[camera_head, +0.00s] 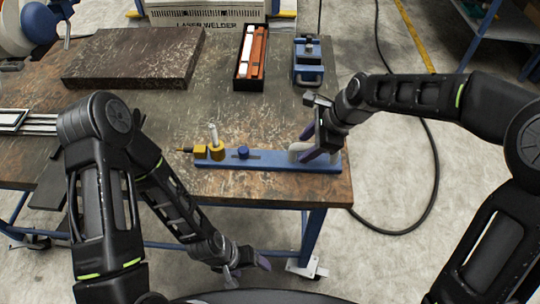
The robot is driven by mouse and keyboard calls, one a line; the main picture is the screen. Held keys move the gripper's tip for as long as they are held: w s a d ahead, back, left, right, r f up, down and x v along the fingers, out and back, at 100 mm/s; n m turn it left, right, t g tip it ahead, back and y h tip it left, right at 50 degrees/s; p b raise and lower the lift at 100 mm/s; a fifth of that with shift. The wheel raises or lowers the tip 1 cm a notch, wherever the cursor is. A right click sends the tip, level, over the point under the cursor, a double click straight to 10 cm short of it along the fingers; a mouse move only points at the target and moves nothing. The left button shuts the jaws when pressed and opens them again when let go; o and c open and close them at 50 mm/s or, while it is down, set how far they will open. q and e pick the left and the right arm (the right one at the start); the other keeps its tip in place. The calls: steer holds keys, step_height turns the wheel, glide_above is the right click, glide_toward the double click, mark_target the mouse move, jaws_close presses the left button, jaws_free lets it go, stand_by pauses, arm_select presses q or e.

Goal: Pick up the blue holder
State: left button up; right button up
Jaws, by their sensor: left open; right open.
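The blue holder (220,163) is a long flat bar lying near the table's front edge, with a yellow block, a pale upright pin and a blue knob on it. A pale rounded piece stands at its right end, partly hidden by my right gripper. My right gripper (310,143) is open at the holder's right end, with its fingers around or beside the pale piece; I cannot tell whether they touch. My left gripper (246,272) is open and empty, low in front of the table and apart from the holder.
The worn table (120,130) carries a dark slab (135,57), a tray (251,58) with red and white pieces, and a blue vise-like device (308,62). A laser welder (205,10) stands behind. A black cable (437,170) lies on the floor at right.

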steer(key=shift+c, duration=0.2)
stand_by(0.3)
jaws_close()
stand_by(0.3)
stand_by(0.4)
stand_by(0.4)
steer(key=shift+w+r, duration=0.1)
steer(key=shift+r, duration=0.05)
